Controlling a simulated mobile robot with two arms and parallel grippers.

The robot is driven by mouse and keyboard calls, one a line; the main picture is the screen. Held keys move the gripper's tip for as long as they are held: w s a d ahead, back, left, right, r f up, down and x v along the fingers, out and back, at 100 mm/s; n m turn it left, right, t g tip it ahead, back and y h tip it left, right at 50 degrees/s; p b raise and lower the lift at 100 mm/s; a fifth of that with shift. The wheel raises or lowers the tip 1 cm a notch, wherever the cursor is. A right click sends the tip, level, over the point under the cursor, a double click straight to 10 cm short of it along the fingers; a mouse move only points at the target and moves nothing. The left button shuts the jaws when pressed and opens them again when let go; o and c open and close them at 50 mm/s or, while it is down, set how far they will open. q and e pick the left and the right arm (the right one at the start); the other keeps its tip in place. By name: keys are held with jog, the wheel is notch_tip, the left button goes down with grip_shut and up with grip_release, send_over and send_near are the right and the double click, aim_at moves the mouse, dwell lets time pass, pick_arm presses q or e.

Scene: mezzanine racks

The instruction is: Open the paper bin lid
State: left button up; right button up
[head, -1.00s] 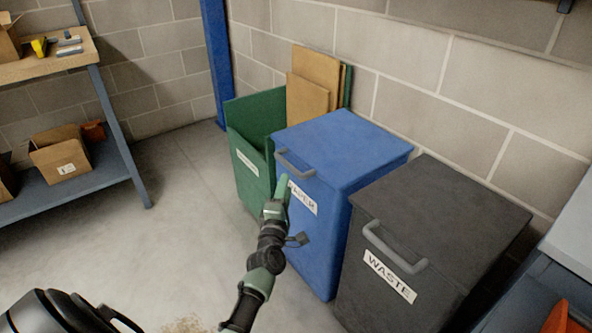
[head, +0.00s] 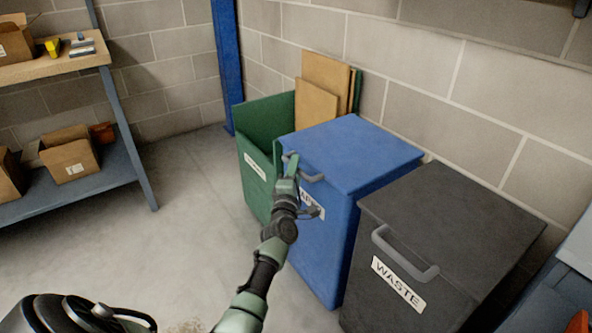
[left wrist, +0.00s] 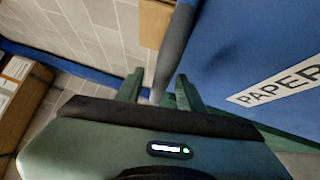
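The blue paper bin (head: 335,240) stands between the green bin and the dark waste bin, its lid (head: 355,150) shut flat. A grey bar handle (head: 312,178) sits at the lid's front edge; its left end is partly hidden by my gripper. My left gripper (head: 291,165) is at that left end. In the left wrist view, my left gripper's two fingers (left wrist: 158,92) are apart, with the grey handle (left wrist: 172,48) running between them and a gap showing at the sides. The PAPER label (left wrist: 280,83) is at the right there. My right gripper is out of view.
The green bin (head: 259,205) is open, with cardboard sheets (head: 318,100) in or behind it. The waste bin (head: 450,215) with its own handle stands close on the right. A rack with boxes (head: 70,155) is at the left; the floor between is clear.

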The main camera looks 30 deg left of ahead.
pick_arm(q)
grip_shut()
dwell(1.3)
